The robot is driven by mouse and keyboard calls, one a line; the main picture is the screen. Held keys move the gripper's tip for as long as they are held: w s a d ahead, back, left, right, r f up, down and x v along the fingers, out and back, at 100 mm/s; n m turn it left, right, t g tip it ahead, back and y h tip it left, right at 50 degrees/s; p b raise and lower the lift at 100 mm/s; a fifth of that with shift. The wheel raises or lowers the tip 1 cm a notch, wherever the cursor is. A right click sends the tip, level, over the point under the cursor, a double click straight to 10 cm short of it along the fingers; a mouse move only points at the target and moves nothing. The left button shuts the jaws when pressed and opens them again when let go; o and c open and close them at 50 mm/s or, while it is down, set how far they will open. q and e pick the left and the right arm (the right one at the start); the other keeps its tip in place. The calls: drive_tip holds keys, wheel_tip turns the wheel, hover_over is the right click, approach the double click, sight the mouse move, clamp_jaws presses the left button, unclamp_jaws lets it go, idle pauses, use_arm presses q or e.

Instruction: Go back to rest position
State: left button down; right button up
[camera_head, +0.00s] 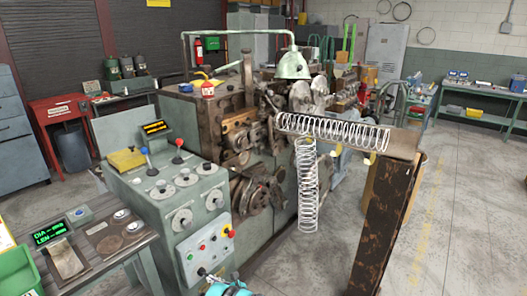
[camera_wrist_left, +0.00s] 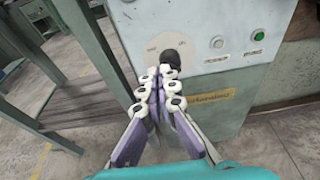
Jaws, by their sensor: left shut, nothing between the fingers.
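My left gripper (camera_head: 206,274) shows at the bottom edge of the head view, in front of the lower part of the grey-green control cabinet (camera_head: 150,207). In the left wrist view its fingers (camera_wrist_left: 161,78) are together with nothing between them. The fingertips are just below a black knob (camera_wrist_left: 170,57) on a pale round plate on the cabinet front. I cannot tell whether they touch the knob. My right gripper is in neither view.
The spring coiler (camera_head: 262,130) stands behind the cabinet. One spring (camera_head: 335,130) lies on a trough and another (camera_head: 307,185) hangs below it. A rusty post (camera_head: 385,225) stands at the right. A side table (camera_head: 100,250) is at the left. Floor at the far right is clear.

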use_arm(q)
drive_tip(key=shift+s+d, duration=0.25)
drive_tip(key=shift+d, duration=0.05)
drive_tip(key=s+a+r+n+g+h, duration=0.1)
drive_tip(key=s+r+n+h, duration=0.4)
drive_tip(key=r, duration=0.6)
drive_tip(key=s+a+r+n+g+h, duration=0.15)
drive_tip(key=s+r+n, duration=0.25)
drive_tip(key=r+n, duration=0.5)
drive_tip(key=s+d+r+n+h, duration=0.2)
drive_tip(key=s+n, duration=0.3)
drive_tip(key=s, duration=0.7)
drive_tip(key=s+d+r+n+h, duration=0.2)
drive_tip(key=s+n, duration=0.4)
drive_tip(key=s, duration=0.7)
wheel_tip(320, 180, up, 3)
drive_tip(key=shift+f+n+h, duration=0.2)
drive_tip(key=shift+n+h, duration=0.1)
drive_tip(key=shift+h, duration=0.45)
